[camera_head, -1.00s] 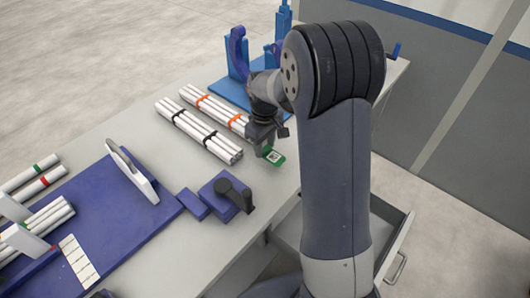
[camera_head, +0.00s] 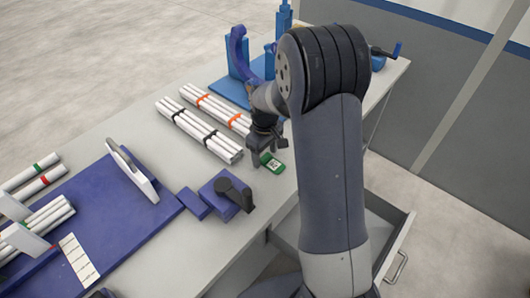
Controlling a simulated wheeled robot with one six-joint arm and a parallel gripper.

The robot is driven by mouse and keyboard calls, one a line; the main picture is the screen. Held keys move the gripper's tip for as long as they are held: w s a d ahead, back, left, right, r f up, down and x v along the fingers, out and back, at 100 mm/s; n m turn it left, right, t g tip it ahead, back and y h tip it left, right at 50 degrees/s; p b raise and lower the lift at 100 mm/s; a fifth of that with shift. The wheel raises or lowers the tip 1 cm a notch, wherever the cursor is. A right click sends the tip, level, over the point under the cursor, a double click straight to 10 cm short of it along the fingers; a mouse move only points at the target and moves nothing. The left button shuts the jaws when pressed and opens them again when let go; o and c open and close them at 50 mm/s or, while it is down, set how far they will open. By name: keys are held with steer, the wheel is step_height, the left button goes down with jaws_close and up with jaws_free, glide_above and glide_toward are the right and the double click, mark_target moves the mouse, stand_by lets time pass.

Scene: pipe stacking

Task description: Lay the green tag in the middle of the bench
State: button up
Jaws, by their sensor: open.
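The green tag (camera_head: 273,164) lies on the grey bench (camera_head: 165,255) near its right front edge, beside the blue block with the dark handle. It is a small green piece with a pale printed patch. My gripper (camera_head: 257,160) is just left of and above the tag, pointing down. Its jaws are open, and the tag appears apart from them.
Two strapped pipe bundles (camera_head: 200,131) lie left of my gripper. A blue block with a dark handle (camera_head: 231,191) stands close by. A blue board (camera_head: 110,220) with pipes and a white bracket (camera_head: 132,172) fills the left. An open drawer (camera_head: 388,235) juts out below the bench.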

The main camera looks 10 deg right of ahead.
mark_target(265, 156)
step_height(265, 156, up, 12)
steer(key=shift+r, duration=0.2)
stand_by(0.4)
